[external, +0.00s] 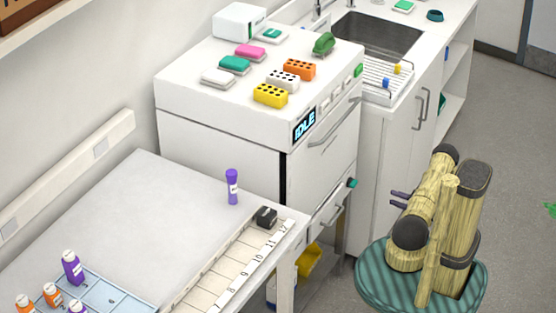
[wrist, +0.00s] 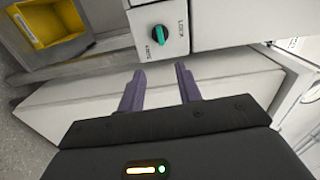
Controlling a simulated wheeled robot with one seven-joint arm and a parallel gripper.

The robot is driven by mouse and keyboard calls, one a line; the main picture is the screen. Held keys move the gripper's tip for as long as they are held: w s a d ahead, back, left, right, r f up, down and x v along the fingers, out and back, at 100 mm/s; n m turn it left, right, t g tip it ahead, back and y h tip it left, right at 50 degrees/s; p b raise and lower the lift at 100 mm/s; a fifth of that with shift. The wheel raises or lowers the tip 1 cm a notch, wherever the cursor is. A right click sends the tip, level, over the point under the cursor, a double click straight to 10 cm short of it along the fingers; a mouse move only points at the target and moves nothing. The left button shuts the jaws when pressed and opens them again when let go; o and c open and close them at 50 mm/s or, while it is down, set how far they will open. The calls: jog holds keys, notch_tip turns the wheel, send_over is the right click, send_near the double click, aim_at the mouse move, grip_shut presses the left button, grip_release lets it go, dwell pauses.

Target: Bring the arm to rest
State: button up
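My gripper (external: 399,200) shows in the external view as two small purple fingers to the left of my folded, wood-patterned arm, over the floor in front of the white cabinets. In the wrist view my gripper (wrist: 160,88) has its two purple fingers apart with nothing between them. It is open and empty. Beyond the fingertips is a white cabinet front with a green knob (wrist: 157,35). The same knob (external: 352,183) shows in the external view. The fingers appear apart from the cabinet in the external view.
A white machine (external: 230,120) with an "IDLE" display carries several coloured blocks. A yellow bin (wrist: 52,25) sits low.

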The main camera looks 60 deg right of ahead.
jog(key=shift+s, duration=0.7)
jog(key=shift+w, duration=0.1)
